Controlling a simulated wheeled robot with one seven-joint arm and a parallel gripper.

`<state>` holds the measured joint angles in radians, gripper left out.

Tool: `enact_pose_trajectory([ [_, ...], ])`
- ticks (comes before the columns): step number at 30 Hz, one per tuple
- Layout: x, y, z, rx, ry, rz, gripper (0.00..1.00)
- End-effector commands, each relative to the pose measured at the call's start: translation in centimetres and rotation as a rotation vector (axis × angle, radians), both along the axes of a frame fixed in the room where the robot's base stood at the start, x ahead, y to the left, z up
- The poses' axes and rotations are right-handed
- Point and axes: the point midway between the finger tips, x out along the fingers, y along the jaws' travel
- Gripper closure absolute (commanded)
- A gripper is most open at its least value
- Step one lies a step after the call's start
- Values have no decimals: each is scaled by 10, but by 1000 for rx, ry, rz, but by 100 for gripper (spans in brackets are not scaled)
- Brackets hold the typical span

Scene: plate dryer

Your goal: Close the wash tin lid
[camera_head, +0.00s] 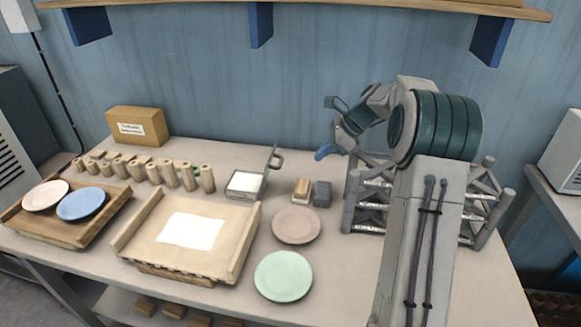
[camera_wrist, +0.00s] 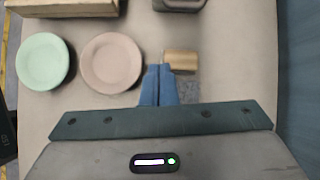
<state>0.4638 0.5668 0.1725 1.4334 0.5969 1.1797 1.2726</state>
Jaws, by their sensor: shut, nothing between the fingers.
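The wash tin (camera_head: 246,184) is a small grey square tin with a white inside, standing at the middle of the table. Its grey lid (camera_head: 270,162) stands raised at the tin's right back side, with a loop handle, so the tin is open. Part of the tin shows at the top edge of the wrist view (camera_wrist: 180,5); I cannot make out the lid there. My gripper (camera_head: 322,154) is to the right of the tin and apart from it, above the table. In the wrist view its blue fingers (camera_wrist: 158,70) are together and empty.
A tan block (camera_head: 301,188) and a grey block (camera_head: 321,194) lie right of the tin. A pink plate (camera_head: 296,225) and green plate (camera_head: 283,276) are in front. A wooden board (camera_head: 240,250) and several wooden pegs (camera_head: 153,173) are left.

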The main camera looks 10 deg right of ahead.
Motion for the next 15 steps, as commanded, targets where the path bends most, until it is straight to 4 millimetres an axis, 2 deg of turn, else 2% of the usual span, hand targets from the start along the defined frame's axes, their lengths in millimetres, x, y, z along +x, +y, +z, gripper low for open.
enact_pose_trajectory([
  [3, 11, -9, -8, 47, 26, -60, 100],
  [7, 16, -10, -14, 66, 38, -81, 100],
  [11, 20, -1, -25, 67, 39, -83, 100],
  [15, 26, 16, -46, 68, 41, -81, 100],
])
